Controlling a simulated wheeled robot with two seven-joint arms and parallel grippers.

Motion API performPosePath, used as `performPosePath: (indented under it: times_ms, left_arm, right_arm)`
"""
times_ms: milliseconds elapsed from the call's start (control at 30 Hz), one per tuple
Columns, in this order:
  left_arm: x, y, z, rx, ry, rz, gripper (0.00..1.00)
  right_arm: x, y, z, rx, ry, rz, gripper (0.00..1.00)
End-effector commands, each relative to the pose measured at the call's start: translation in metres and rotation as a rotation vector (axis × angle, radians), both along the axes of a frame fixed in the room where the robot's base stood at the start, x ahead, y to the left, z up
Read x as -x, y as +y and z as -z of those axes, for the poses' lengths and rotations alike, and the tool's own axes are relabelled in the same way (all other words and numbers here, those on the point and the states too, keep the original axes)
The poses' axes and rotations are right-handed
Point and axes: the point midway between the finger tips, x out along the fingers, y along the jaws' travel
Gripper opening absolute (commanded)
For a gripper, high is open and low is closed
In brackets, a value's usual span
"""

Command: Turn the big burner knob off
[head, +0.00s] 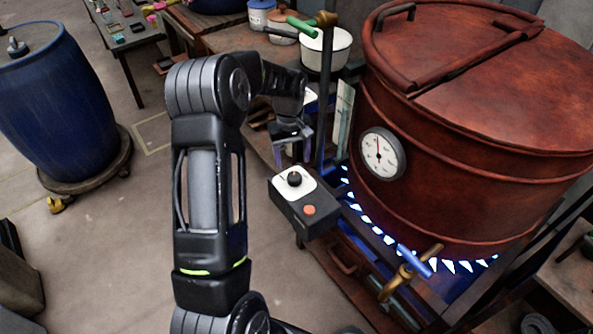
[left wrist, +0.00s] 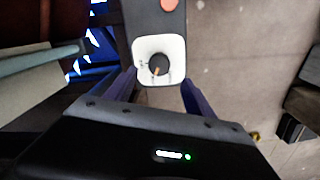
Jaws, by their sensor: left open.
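The burner knob (head: 295,179) is a small black dial on a white plate, on top of a dark control box (head: 310,215) beside the big copper-red vat (head: 470,130). In the left wrist view the knob (left wrist: 158,65) shows an orange pointer mark. Blue flames (head: 375,230) burn under the vat. My left gripper (head: 293,148) is open, just behind the box in the head view. In the left wrist view its two fingers (left wrist: 158,90) are spread on either side of the white plate, with nothing between them touching the knob. My right gripper is not in view.
An orange button (head: 309,210) sits on the same box. A gauge (head: 383,154) is on the vat's side, and a brass tap with a blue handle (head: 414,261) juts out below. A green-handled pipe (head: 327,80) stands behind. A blue barrel (head: 55,105) is at left, with open floor between.

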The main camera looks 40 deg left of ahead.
Motion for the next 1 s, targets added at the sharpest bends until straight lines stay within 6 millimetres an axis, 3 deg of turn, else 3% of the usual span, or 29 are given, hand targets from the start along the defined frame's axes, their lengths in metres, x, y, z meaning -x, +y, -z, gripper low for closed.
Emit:
performPosePath:
  times_ms: [267, 700, 1000]
  left_arm:
    - [0.000, -0.001, 0.013, 0.001, 0.002, 0.001, 0.62]
    - [-0.002, -0.002, 0.073, 0.002, 0.001, 0.000, 0.62]
    - [-0.003, -0.002, 0.078, 0.001, -0.001, 0.001, 0.62]
  right_arm:
    - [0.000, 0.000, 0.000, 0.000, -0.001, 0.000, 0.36]
    - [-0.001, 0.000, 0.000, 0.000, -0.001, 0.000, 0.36]
    - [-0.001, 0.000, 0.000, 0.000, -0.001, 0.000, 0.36]
